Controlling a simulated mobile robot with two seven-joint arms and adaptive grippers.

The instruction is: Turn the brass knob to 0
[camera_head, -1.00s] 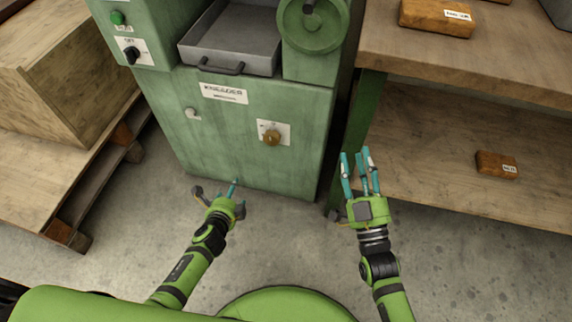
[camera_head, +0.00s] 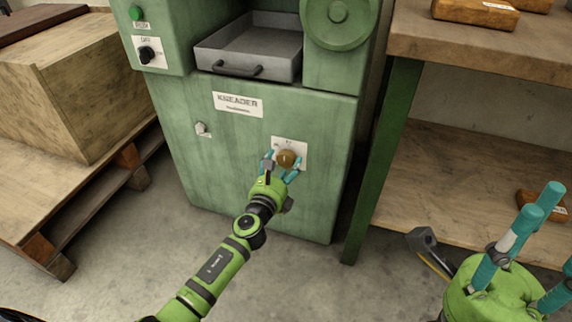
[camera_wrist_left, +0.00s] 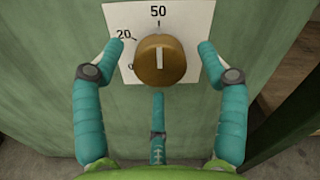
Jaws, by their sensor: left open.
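The brass knob (camera_head: 288,159) sits on a white dial plate (camera_head: 301,148) on the green kneader's front. In the left wrist view the knob (camera_wrist_left: 160,62) has a pale line pointing up toward the mark 50. The mark 20 is at upper left, and a partly hidden mark, seemingly 0, is at lower left. My left gripper (camera_head: 280,168) is open in front of the knob, with fingers spread to its left, right and below; it also shows in the left wrist view (camera_wrist_left: 160,70). I cannot tell contact. My right gripper (camera_head: 492,240) is open and empty at lower right.
The kneader (camera_head: 230,150) also carries a grey tray (camera_head: 250,45), a small pale knob (camera_head: 201,129) and a black switch (camera_head: 148,54). A wooden workbench (camera_head: 480,55) with a lower shelf stands right. A wooden crate (camera_head: 60,90) on a pallet stands left.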

